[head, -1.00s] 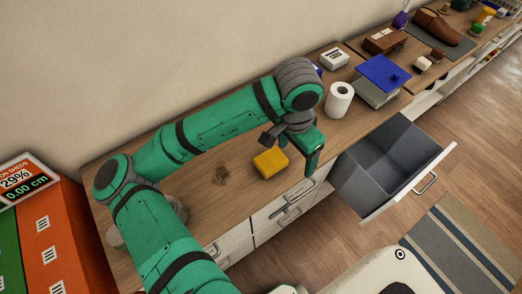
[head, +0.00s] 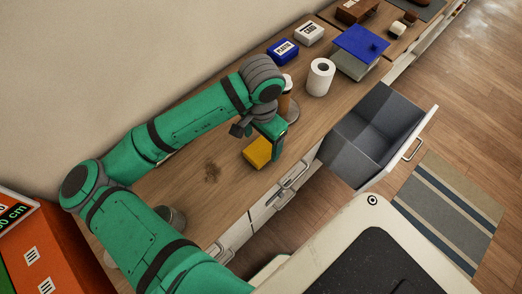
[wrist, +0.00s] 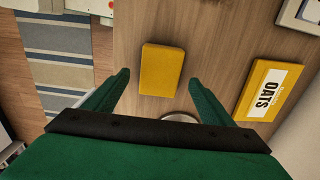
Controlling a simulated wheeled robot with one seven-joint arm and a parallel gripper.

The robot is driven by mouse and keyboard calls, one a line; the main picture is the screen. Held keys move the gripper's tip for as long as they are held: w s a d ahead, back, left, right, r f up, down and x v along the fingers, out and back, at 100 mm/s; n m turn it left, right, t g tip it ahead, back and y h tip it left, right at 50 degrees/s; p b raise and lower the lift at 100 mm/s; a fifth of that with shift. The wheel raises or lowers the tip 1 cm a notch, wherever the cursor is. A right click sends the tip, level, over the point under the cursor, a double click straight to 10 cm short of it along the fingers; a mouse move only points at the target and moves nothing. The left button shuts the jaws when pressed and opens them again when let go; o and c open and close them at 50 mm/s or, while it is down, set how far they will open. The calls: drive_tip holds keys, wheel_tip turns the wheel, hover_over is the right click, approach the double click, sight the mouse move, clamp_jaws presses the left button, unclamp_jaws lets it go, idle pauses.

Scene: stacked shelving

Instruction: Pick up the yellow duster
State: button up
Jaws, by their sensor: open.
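The yellow duster (head: 257,153) is a small yellow block lying flat on the wooden counter, near its front edge. In the wrist view the duster (wrist: 161,69) shows whole, a little beyond my fingertips and between their lines. My gripper (wrist: 161,80) is open and empty, with one green finger on each side. In the head view my gripper (head: 262,140) is above and beside the duster and hides part of it. I cannot tell the exact height between them.
A grey drawer (head: 372,135) stands open to the right. A paper roll (head: 320,77), a blue-lidded box (head: 360,50), a blue box (head: 283,51) and a white box (head: 309,34) stand farther along the counter. A yellow OATS box (wrist: 268,90) lies right of the duster in the wrist view.

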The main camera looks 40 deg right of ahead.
sight(262, 148)
drive_tip(key=shift+d+f, duration=0.15)
drive_tip(key=shift+f, duration=2)
drive_tip(key=c, duration=1.2)
drive_tip(key=shift+o, duration=0.2)
drive_tip(key=shift+r, duration=0.2)
